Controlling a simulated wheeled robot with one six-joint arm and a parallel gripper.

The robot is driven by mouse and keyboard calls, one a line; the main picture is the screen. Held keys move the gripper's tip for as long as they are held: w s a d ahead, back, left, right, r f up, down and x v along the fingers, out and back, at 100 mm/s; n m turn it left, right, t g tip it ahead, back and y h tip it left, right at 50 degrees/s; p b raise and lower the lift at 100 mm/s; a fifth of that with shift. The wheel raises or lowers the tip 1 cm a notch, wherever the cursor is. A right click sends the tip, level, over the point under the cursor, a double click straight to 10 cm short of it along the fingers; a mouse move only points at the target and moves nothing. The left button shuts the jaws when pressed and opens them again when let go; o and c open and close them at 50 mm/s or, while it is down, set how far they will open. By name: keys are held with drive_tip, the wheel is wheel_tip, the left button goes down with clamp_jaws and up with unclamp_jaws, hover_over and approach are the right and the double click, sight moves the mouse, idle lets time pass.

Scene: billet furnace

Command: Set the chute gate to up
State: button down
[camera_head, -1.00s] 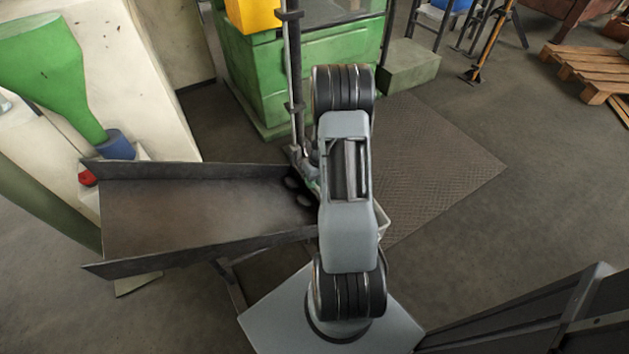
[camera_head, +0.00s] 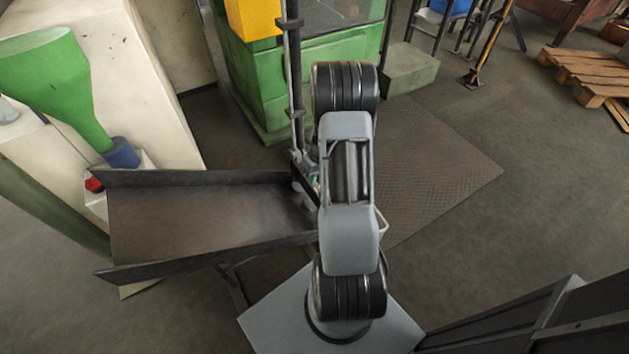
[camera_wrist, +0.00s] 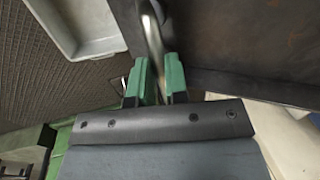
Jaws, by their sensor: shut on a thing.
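The chute (camera_head: 210,215), a dark brown metal trough with raised side walls, lies to the left of my arm in the head view. Its right end is partly hidden behind my arm. In the wrist view, my gripper (camera_wrist: 157,78) has green fingers closed around a bent bare metal handle (camera_wrist: 151,38). The handle runs up between the fingers toward the top of the picture. A dark brown metal panel (camera_wrist: 235,40) lies just right of the handle; I cannot tell whether it is the gate or the chute wall. My gripper is mostly hidden by my arm in the head view.
A green machine (camera_head: 255,85) with a vertical rod in front stands behind the chute. A green funnel (camera_head: 60,85) hangs by a pale housing at the left. A pale tray (camera_wrist: 85,25) is close left of my gripper. Open floor lies right, with a wooden pallet (camera_head: 590,70) far off.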

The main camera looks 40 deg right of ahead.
wheel_tip(320, 180, up, 4)
drive_tip(key=shift+f+p, duration=0.2)
drive_tip(key=shift+p, duration=0.35)
drive_tip(key=shift+w+f, duration=0.1)
drive_tip(key=c, duration=1.1)
unclamp_jaws()
drive_tip(key=d+r+p, duration=0.1)
drive_tip(key=r, duration=0.8)
drive_tip(key=d+r+p, duration=0.1)
drive_tip(key=r, duration=0.3)
drive_tip(key=shift+s+d+r+p, duration=0.25)
drive_tip(key=shift+d+p, duration=0.05)
